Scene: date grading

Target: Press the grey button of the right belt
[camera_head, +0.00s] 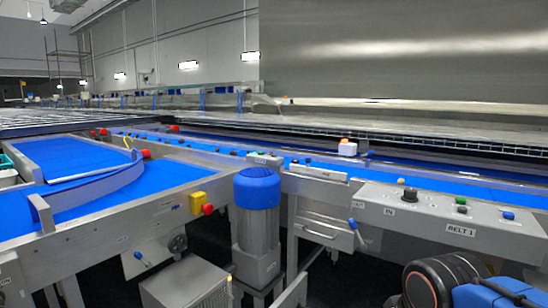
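The right belt (340,172) is a long blue conveyor with a grey control panel (425,216) on its near side, labelled BELT 1 (461,230). On the panel are a green button (461,201), a blue button (508,215), a black knob (410,194) and a small pale grey or beige knob (401,181). A small darker button sits just below the green one. At this size I cannot tell for certain which is the grey button. Part of my arm shows at the bottom right, in front of the panel's lower right; its fingers are not visible.
A left blue belt (165,180) has a yellow-and-red switch (201,203) on its side. A blue-capped motor (257,217) stands between the belts. A white-and-orange box (347,148) is by the right belt. A grey cabinet (187,284) stands low in front.

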